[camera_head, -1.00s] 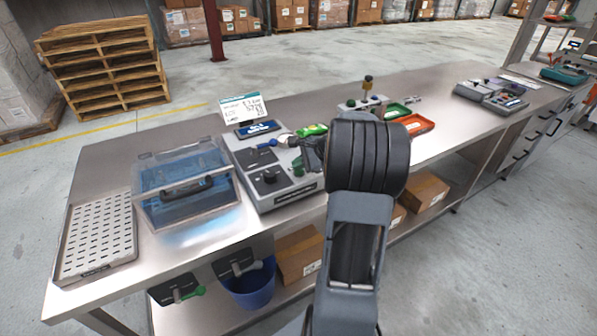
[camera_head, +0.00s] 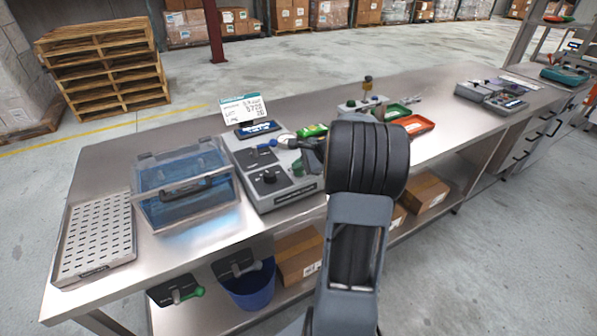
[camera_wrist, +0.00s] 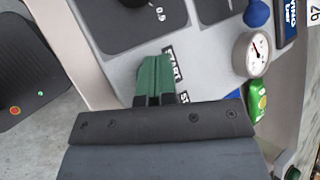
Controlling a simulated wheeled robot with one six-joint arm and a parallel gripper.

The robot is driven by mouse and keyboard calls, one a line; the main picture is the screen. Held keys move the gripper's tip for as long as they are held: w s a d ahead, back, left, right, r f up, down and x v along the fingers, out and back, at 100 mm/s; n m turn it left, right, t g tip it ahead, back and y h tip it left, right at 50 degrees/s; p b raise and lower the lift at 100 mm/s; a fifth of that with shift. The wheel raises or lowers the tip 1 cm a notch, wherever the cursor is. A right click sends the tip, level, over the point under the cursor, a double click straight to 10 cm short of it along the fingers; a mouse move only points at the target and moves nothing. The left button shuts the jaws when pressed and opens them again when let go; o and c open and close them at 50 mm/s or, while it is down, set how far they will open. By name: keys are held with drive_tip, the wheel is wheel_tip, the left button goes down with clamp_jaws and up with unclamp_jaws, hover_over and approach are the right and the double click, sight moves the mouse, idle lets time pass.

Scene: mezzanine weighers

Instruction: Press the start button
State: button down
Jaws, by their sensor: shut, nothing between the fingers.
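The grey control machine (camera_head: 262,203) stands on the metal bench, with a black dial and a lit display. The wrist view shows its light panel (camera_wrist: 125,78) up close, with a label (camera_wrist: 175,60) that seems to read START and a second, partly covered label beginning with ST. My gripper (camera_wrist: 153,62) is shut, its green fingertips together and empty, pointing at the panel beside the START label. In the head view my gripper (camera_head: 298,166) is over the right side of the panel. I cannot make out the start button; the fingers may cover it. Contact with the panel cannot be told.
A clear-lidded blue box (camera_head: 186,190) and a perforated tray (camera_head: 95,238) stand left of the machine. In the wrist view, a round gauge (camera_wrist: 252,54), a blue knob (camera_wrist: 257,14) and a green object (camera_wrist: 256,101) lie to the right. Red and green trays are farther right.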

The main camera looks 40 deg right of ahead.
sight(299, 173)
drive_tip(key=shift+r+p, duration=0.65)
drive_tip(key=shift+r, duration=0.15)
drive_tip(key=shift+r, duration=0.15)
drive_tip(key=shift+r+p, duration=2)
drive_tip(key=shift+r, duration=0.4)
